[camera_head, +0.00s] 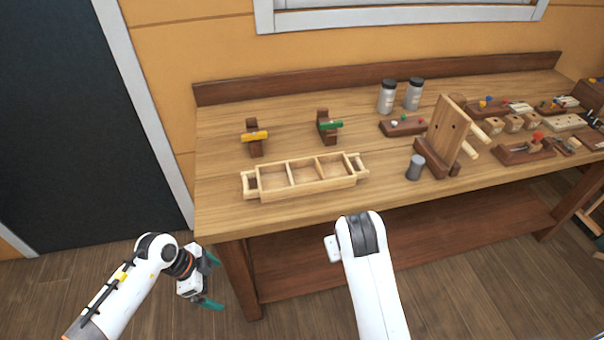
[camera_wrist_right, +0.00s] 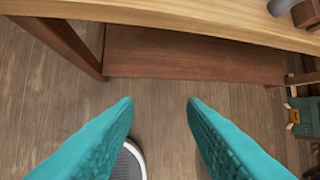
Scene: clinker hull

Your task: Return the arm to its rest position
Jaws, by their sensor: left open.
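My left gripper (camera_head: 214,282) is low at the left in the head view, in front of the workbench (camera_head: 215,215) and below its top. Its two teal fingers are apart with nothing between them. My right arm rises from the bottom middle of the head view, and its gripper is hidden there. In the right wrist view my right gripper (camera_wrist_right: 160,103) shows two teal fingers spread wide, with nothing between them. Beyond them are the floor and the bench's lower shelf (camera_wrist_right: 190,55).
On the bench stand a three-compartment wooden tray (camera_head: 276,193), a grey cylinder (camera_head: 415,168), an upright wooden board (camera_head: 446,130), two jars (camera_head: 387,97) and several small blocks and tools at the right. The bench's front edge and leg (camera_head: 238,275) are near my left gripper.

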